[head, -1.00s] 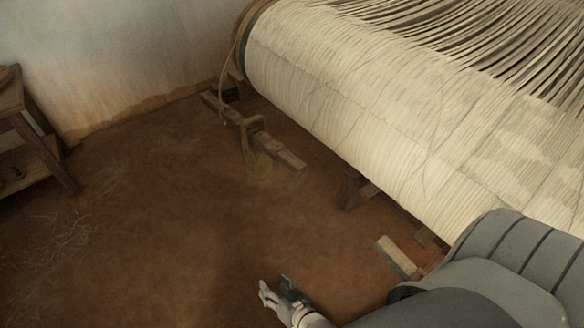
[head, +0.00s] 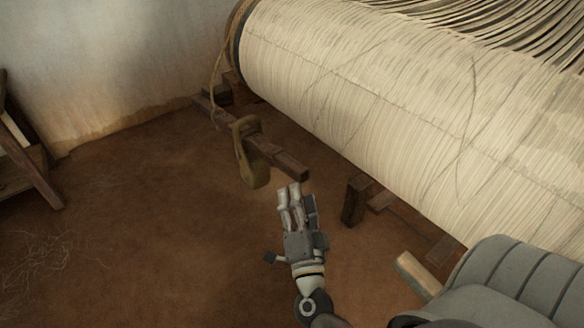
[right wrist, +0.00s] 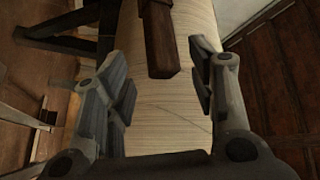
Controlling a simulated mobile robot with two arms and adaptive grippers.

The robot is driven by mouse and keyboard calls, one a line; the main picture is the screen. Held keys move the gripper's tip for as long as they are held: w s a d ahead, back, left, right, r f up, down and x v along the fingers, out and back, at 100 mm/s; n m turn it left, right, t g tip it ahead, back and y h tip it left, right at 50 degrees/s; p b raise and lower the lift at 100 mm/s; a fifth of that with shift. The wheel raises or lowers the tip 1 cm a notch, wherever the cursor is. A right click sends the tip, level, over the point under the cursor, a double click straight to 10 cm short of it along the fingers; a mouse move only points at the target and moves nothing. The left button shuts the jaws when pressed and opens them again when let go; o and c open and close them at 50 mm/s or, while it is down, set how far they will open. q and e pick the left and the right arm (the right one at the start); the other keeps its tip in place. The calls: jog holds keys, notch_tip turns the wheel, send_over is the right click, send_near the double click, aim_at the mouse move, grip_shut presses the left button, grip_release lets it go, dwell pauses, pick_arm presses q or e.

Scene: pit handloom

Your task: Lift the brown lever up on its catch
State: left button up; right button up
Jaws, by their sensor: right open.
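The brown lever (head: 274,160) is a wooden bar reaching out low from beneath the far end of the warp roll, over the earth floor. A rope loop with a weight (head: 252,170) hangs from it. My right gripper (head: 297,190) is open and empty, just short of the lever's free end and apart from it. In the right wrist view the lever's end (right wrist: 160,45) shows at the top, between and beyond the open fingers (right wrist: 160,85). I cannot make out the catch for certain. My left gripper is not in view.
The large cream warp roll (head: 360,100) fills the upper right. A short dark wooden post (head: 354,200) and a pale block end (head: 415,272) stand below it, right of my gripper. A wooden stand (head: 28,165) is at the left. The floor between is clear.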

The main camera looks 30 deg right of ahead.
aim_at(292, 168)
jog(key=x, duration=0.9)
jog(key=shift+w+d, duration=0.1)
jog(key=shift+w, duration=0.25)
jog(key=shift+c, duration=0.4)
grip_shut()
jog(key=shift+f, duration=0.15)
